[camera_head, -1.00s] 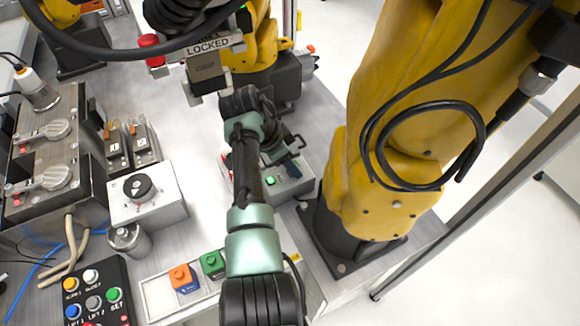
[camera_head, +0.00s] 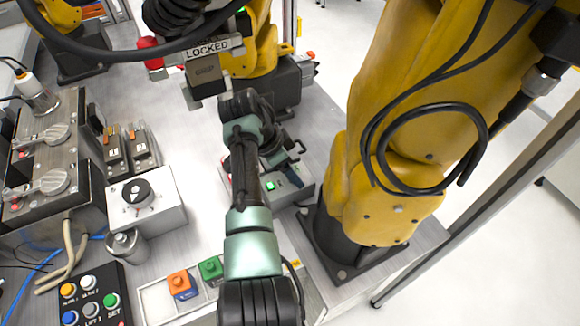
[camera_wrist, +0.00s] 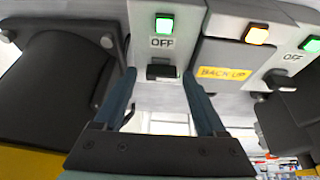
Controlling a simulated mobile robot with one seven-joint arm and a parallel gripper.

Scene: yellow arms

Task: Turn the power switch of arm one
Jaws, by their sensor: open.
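In the wrist view a grey switch box (camera_wrist: 150,105) has a lit green lamp (camera_wrist: 164,23), an OFF label and a small black switch (camera_wrist: 162,70) below the label. My gripper (camera_wrist: 160,82) is open, with one blue finger on each side of this switch; I cannot tell whether they touch it. No arm number is readable on the box. In the head view my gripper (camera_head: 288,166) is over the same grey box (camera_head: 298,192), beside the base of the large yellow arm (camera_head: 385,205). My arm hides part of the box.
To the right in the wrist view are a BACK UP plate (camera_wrist: 222,73), an orange lamp (camera_wrist: 256,34) and another black switch (camera_wrist: 282,79). Some bench is clear left of my arm.

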